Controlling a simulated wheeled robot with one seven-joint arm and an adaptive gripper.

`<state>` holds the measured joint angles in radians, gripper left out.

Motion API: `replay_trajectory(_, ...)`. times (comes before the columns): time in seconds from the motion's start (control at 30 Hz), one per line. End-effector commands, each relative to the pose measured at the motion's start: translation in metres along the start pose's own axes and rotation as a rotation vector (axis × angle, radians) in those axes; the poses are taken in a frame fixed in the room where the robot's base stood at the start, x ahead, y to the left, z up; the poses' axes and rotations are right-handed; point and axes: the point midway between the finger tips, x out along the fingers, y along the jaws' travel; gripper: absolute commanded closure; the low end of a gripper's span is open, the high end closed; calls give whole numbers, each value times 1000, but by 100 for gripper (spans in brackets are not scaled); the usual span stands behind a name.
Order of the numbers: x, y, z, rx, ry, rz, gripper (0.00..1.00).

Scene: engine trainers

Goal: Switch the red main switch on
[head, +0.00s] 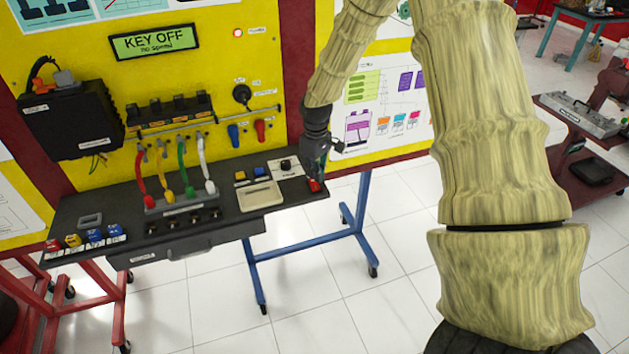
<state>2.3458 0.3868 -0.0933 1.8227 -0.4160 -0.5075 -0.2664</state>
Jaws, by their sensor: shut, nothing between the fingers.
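The red main switch (314,185) sits at the right end of the black shelf of the yellow engine trainer. Only a small part of it shows below my gripper, so I cannot tell its position. My gripper (321,172) is shut and empty. It points down over the red switch, at or just above it; whether it touches cannot be told. My arm comes in from the right and hides part of the yellow panel. The display (154,41) reads "KEY OFF, no speed". A small red lamp (238,33) is beside it.
Left of the switch are a black knob (285,165) and a beige box (261,196). Coloured cables (183,180) stand at mid-shelf, and coloured buttons (94,236) are at the left end. Free tiled floor (330,270) lies in front.

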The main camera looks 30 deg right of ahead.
Motion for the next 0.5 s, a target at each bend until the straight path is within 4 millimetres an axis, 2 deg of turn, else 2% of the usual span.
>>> replay_trajectory(0.5, -32, 0, 0, 1, 1, 0, 100)
